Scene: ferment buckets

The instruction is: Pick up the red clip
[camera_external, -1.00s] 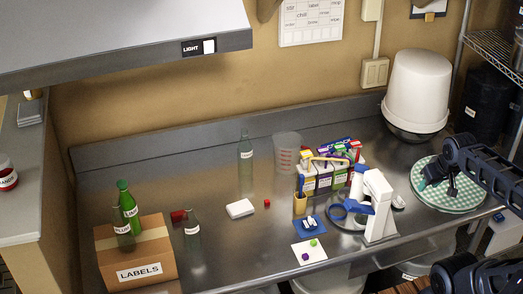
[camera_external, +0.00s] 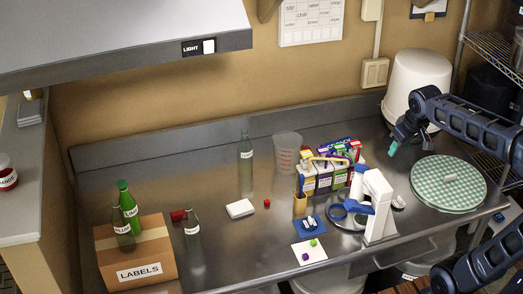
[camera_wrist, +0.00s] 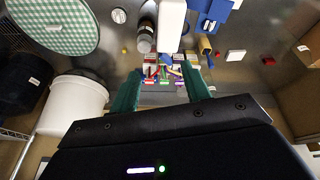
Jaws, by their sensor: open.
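Several small red things show, and I cannot tell for sure which is the red clip. A small red piece (camera_external: 267,203) lies on the steel counter right of a white block; it also shows in the wrist view (camera_wrist: 216,54). Another red part (camera_external: 356,144) sits at the top right of the cluster of labelled cartons (camera_external: 324,178). A red cylinder-like thing (camera_external: 178,215) lies beside a clear bottle. My gripper (camera_external: 394,148) is open and empty, above the counter right of the cartons. In the wrist view, its teal fingers (camera_wrist: 161,72) stand apart, with the cartons seen between them.
A white bucket (camera_external: 416,90) stands at the back right. A green checkered round (camera_external: 448,184) lies at the right. A white stand (camera_external: 378,205) rises in front of the cartons. Bottles and a labels box (camera_external: 137,255) fill the left. The counter's middle is mostly clear.

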